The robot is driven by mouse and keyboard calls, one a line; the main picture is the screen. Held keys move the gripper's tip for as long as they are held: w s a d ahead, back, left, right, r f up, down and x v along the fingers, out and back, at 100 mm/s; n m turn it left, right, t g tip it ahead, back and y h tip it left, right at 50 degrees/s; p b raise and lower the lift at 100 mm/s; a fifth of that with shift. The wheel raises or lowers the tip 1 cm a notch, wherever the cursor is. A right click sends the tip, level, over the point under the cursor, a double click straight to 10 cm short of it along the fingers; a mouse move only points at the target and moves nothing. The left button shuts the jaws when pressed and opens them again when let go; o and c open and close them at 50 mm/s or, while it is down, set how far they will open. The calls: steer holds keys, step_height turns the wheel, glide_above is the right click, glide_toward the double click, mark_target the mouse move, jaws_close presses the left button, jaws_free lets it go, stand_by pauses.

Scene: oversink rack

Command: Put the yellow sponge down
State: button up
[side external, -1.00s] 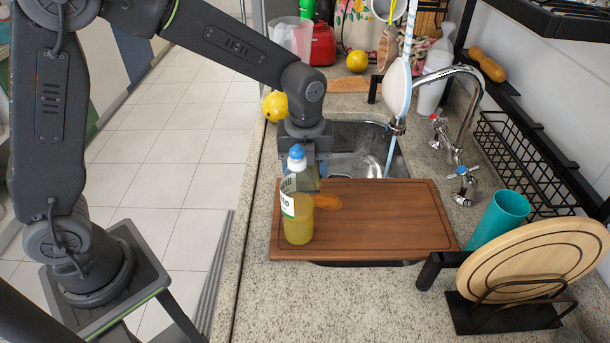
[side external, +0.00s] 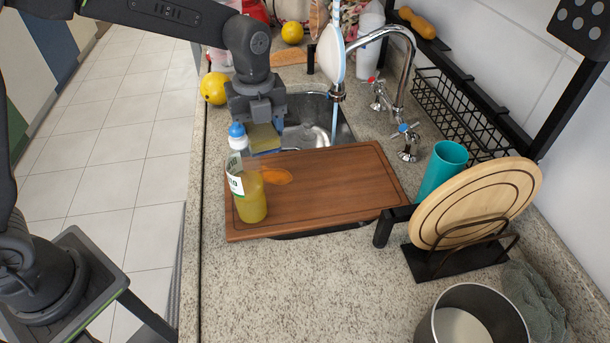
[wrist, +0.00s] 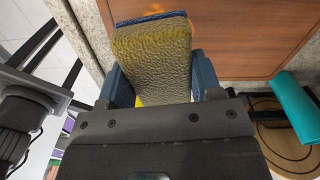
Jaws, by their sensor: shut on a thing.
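The yellow sponge (side external: 264,138) is held between the blue fingers of my gripper (side external: 266,142), which is shut on it. In the wrist view the sponge (wrist: 152,62) fills the space between both fingers, with a dark blue strip along its far edge. In the side view it shows just behind the blue-capped bottle (side external: 250,196), whose cap partly overlaps it. It appears to be above the far left part of the wooden board (side external: 335,190), near the sink (side external: 318,118). The exact height above the board cannot be told.
The bottle stands on the board's left end, beside an orange oval mark. The board's middle and right are clear. The faucet (side external: 408,75), teal cup (side external: 443,168), round board in its rack (side external: 478,205) and pot (side external: 470,322) stand to the right. Front counter is free.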

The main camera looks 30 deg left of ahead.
steer(key=w+d+r+n, duration=0.2)
steer(key=w, duration=0.1)
glide_above(329, 188)
steer(key=shift+n, duration=0.4)
step_height(329, 188, down, 7)
steer(key=shift+f, duration=2)
steer(key=shift+f, duration=0.2)
steer(key=o, duration=0.8)
